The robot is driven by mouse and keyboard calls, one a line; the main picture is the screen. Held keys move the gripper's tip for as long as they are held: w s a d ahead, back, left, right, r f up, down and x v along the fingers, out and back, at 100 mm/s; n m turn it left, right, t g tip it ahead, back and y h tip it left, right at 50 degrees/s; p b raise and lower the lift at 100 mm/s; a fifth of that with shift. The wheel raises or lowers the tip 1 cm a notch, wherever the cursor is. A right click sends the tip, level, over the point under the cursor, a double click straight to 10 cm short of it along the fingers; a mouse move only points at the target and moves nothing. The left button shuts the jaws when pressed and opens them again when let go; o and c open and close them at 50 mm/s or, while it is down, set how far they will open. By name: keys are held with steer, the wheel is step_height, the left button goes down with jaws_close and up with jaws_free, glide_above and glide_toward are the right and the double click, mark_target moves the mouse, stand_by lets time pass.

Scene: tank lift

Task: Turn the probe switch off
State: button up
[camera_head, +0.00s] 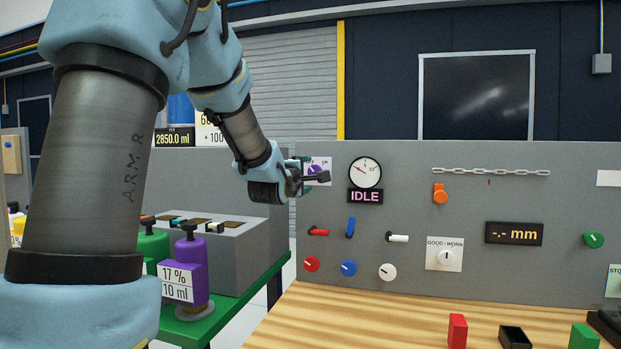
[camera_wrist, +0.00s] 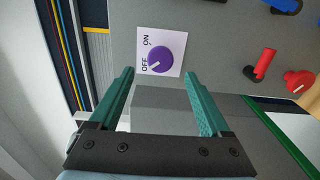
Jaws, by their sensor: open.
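A purple knob (camera_wrist: 160,60) on a white plate marked ON and OFF is on the grey panel in the wrist view. Its white pointer line appears turned toward OFF. No label calls it the probe switch. My gripper (camera_wrist: 160,75) is open and empty. Its green fingers lie on either side of the knob in the picture; the gap in depth cannot be told. In the head view my gripper (camera_head: 314,178) is in front of the panel's upper left and partly hides the purple knob (camera_head: 315,167).
The panel (camera_head: 400,290) also carries a dial (camera_head: 365,172), an IDLE display (camera_head: 365,197), a dashed mm display (camera_head: 514,234), an orange switch (camera_head: 440,194), and several coloured levers and knobs. Coloured blocks stand on the wooden bench (camera_head: 370,320). A green table (camera_head: 215,320) holds bottles at the left.

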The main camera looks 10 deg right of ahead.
steer(key=v, duration=0.5)
steer(key=shift+s+a+b, duration=0.15)
steer(key=shift+s+b, duration=0.2)
steer(key=s+a+f+m+g+y+p, duration=0.3)
steer(key=a+f+g, duration=0.1)
steer(key=a+f, duration=0.25)
steer(key=s+a+f+m+g+y+p, duration=0.2)
steer(key=s+a+f+m+g+y, duration=0.15)
steer(key=a+f, duration=0.35)
steer(key=s+a+f+m+g+y+p, duration=0.1)
steer(key=s+a+f+m+g, duration=0.2)
steer(key=s, duration=0.4)
steer(key=s+a+f+m+g+y+p, duration=0.1)
steer(key=s+a+f+m+g+p, duration=0.1)
steer(key=s, duration=0.6)
step_height(320, 180, down, 3)
steer(key=shift+s+a+r+m+g, duration=0.15)
steer(key=shift+s+a+m+g, duration=0.05)
steer(key=shift+a+m+g, duration=0.75)
